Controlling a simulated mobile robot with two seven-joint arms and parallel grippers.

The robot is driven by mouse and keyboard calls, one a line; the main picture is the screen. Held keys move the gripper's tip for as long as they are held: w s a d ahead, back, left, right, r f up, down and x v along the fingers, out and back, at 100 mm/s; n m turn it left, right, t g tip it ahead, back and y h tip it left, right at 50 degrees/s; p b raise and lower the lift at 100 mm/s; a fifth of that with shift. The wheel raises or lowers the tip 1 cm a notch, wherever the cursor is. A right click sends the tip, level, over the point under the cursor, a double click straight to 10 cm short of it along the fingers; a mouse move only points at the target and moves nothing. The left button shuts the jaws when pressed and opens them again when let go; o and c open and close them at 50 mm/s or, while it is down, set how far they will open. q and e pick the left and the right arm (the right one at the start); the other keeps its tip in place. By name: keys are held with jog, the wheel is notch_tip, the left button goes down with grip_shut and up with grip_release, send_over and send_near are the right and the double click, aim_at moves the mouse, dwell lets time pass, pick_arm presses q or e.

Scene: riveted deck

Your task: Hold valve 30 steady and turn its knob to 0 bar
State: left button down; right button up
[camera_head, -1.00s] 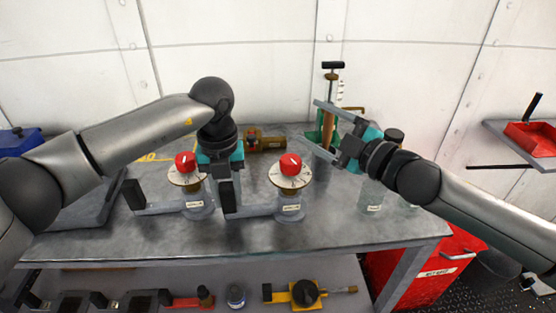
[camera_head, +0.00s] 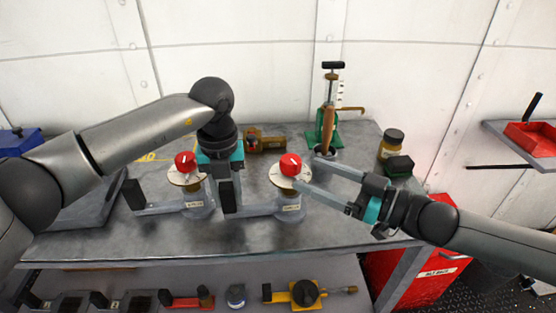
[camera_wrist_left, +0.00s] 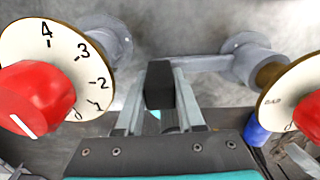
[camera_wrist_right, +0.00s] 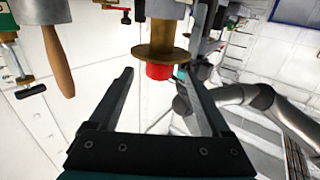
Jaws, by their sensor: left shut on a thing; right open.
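Two valves with red knobs on pale round dials stand on the bench, the left valve (camera_head: 198,207) and the right valve (camera_head: 290,207); I cannot read their label numbers. My left gripper (camera_head: 227,190) is shut on the black handle (camera_wrist_left: 160,85) of the right valve's side arm. My right gripper (camera_head: 306,174) is open, its fingertips close beside the right red knob (camera_head: 290,163). In the right wrist view this knob (camera_wrist_right: 158,72) lies between the fingertips, with gaps at both sides. Its white mark points roughly up in the head view. The left wrist view shows its dial (camera_wrist_left: 283,88) partly cut off.
A green hand pump (camera_head: 328,135) stands behind, right of the valves. A brass fitting (camera_head: 262,143), a jar (camera_head: 391,143) and a dark green block (camera_head: 399,166) sit towards the back. The bench front (camera_head: 190,240) is clear.

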aim_at(278, 168)
jog(key=x, duration=0.9)
jog(key=shift+d, duration=0.1)
grip_shut()
dwell(0.4)
